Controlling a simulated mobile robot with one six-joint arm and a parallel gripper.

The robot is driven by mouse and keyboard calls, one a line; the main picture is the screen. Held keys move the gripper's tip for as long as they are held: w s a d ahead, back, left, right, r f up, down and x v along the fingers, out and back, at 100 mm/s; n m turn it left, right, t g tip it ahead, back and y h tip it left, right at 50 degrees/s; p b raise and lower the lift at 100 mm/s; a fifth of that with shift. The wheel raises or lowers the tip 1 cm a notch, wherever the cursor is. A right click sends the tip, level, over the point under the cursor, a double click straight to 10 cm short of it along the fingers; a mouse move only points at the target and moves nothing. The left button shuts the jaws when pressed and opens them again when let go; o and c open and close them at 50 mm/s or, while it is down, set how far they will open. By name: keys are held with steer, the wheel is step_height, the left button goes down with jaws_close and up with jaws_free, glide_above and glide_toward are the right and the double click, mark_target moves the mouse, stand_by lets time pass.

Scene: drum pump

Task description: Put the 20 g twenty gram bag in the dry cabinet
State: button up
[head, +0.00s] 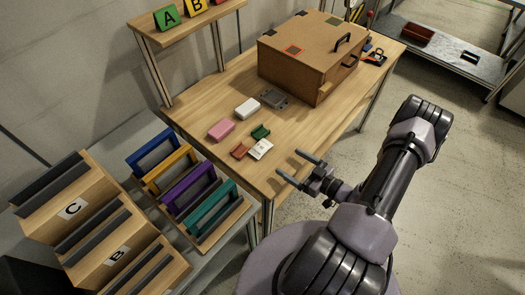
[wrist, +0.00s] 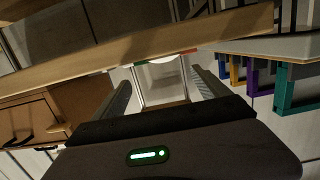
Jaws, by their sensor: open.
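Several small bag-like items lie near the table's front edge: a white printed packet (head: 260,149), a red one (head: 239,151), a green one (head: 260,131), a pink block (head: 221,129) and a white block (head: 247,107). Their markings are too small to read, so I cannot tell which is the 20 g bag. A brown box-like cabinet (head: 308,55) with black handles stands at the back; its lid looks closed. No label names it the dry cabinet. My gripper (head: 299,169) is open and empty, right of the printed packet, apart from it. Its fingers also show in the wrist view (wrist: 160,78).
A dark grey device (head: 274,98) lies before the cabinet. Coloured frames, blue, yellow, purple and teal (head: 212,215), stand in a rack at lower left. Wooden stepped holders marked C and B (head: 115,256) are beside it. A raised shelf carries letter signs (head: 167,17).

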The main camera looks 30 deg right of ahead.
mark_target(264, 149)
steer(key=b+x, duration=0.1)
steer(key=x, duration=0.6)
steer(key=b+x, duration=0.1)
steer(key=x, duration=0.1)
steer(key=a+b+x, duration=0.1)
steer(key=x, duration=0.1)
steer(key=shift+w+a+b, duration=0.15)
steer(key=shift+w+b, duration=0.15)
steer(key=shift+w, duration=0.1)
steer(key=shift+r, duration=0.15)
